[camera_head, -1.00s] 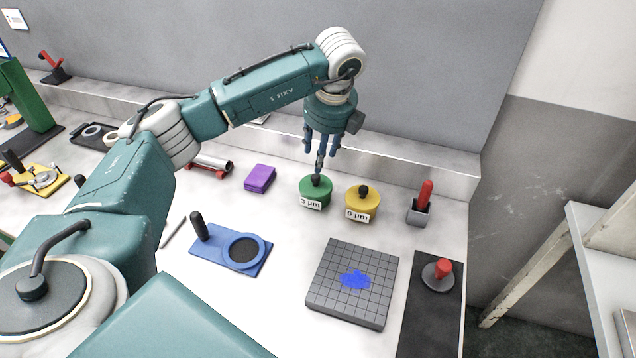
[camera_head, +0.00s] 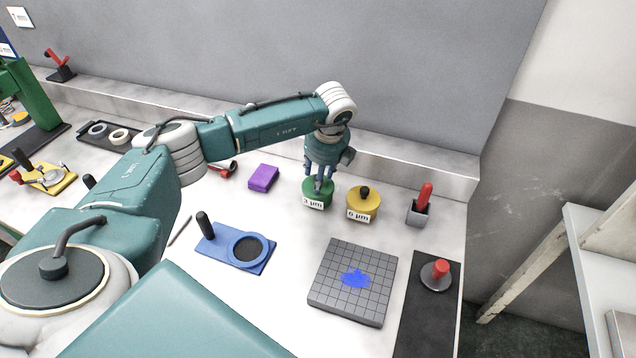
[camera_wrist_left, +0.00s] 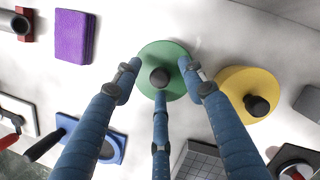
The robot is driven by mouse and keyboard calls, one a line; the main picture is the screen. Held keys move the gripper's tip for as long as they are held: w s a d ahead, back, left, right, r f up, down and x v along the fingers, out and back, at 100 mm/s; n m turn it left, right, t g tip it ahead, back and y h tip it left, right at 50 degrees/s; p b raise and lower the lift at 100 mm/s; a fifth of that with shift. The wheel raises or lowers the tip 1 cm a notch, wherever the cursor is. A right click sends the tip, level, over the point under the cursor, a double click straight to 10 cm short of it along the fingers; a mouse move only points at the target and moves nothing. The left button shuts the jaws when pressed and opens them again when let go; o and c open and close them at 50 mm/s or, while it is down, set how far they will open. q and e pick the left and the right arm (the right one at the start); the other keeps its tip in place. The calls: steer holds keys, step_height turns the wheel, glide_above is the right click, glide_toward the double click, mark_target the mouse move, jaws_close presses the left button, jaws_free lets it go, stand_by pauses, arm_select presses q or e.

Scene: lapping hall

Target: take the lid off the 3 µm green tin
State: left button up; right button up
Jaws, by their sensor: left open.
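The 3 µm green tin (camera_head: 316,201) stands upright on the bench, its label facing the front. Its green lid with a dark round knob shows in the left wrist view (camera_wrist_left: 176,62). My left gripper (camera_head: 320,184) points down right over the lid, its fingers partly hiding the knob. In the left wrist view its three blue fingers (camera_wrist_left: 160,80) are spread around the knob (camera_wrist_left: 159,77) and open. I cannot tell whether a finger touches the lid. My right gripper is not in view.
The yellow 6 µm tin (camera_head: 362,204) stands close to the right of the green tin. A purple block (camera_head: 263,177) lies to the left. In front are a gray gridded plate (camera_head: 335,301) and a blue fixture (camera_head: 268,262). A red-handled tool stands in a gray holder (camera_head: 418,213).

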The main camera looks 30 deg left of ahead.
arm_select(q)
jaws_close()
steer(key=shift+r, duration=0.15)
